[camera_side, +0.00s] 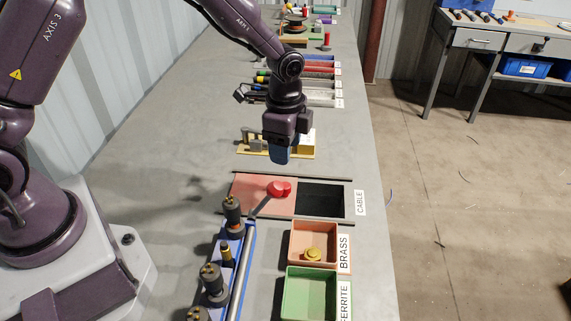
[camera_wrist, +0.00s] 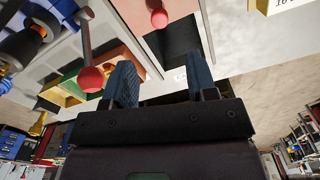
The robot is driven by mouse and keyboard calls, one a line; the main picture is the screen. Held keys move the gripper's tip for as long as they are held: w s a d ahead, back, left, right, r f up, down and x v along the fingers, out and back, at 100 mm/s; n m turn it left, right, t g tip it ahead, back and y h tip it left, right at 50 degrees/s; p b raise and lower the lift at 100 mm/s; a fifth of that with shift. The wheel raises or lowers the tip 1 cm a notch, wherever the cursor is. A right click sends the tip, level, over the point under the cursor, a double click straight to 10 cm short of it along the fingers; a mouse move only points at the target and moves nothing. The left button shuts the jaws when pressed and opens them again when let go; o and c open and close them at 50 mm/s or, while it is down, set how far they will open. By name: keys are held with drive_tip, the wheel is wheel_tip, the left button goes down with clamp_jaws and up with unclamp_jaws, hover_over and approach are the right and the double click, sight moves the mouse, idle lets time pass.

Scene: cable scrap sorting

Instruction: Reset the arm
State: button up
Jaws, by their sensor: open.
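My gripper (camera_side: 280,155) hangs above the bench, just behind the cable bin, with its blue fingers pointing down. In the wrist view its two blue fingers (camera_wrist: 162,72) stand apart with nothing between them. The salmon sliding lid (camera_side: 248,192) covers the left part of the cable bin, and the dark right part (camera_side: 321,199) is open. I see nothing inside that dark opening. A red knob (camera_wrist: 158,18) sits on the lid, and a grey lever with a red ball end (camera_wrist: 91,79) stands beside it in the wrist view.
A brass-coloured piece (camera_side: 313,254) lies in the orange BRASS tray (camera_side: 292,238). The green FERRITE tray (camera_side: 288,292) looks empty. A blue fixture (camera_side: 236,261) with dark posts stands left of the trays. A yellow-based device (camera_side: 250,149) is close by my gripper. Coloured cables (camera_side: 305,74) lie farther back.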

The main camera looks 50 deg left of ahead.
wheel_tip(320, 180, up, 2)
drive_tip(key=shift+r, duration=0.1)
idle(0.4)
drive_tip(key=s+a+r+n+t, duration=0.2)
drive_tip(key=s+r+n, duration=0.4)
drive_tip(key=s+r, duration=0.4)
drive_tip(key=s+a+r+n+t, duration=0.2)
drive_tip(key=s+r+n, duration=0.4)
drive_tip(key=s+r, duration=0.4)
drive_tip(key=s+t, duration=0.1)
drive_tip(key=s, duration=0.1)
drive_tip(key=shift+s+r+t, duration=0.25)
drive_tip(key=shift+s+t, duration=0.05)
drive_tip(key=shift+c, duration=0.4)
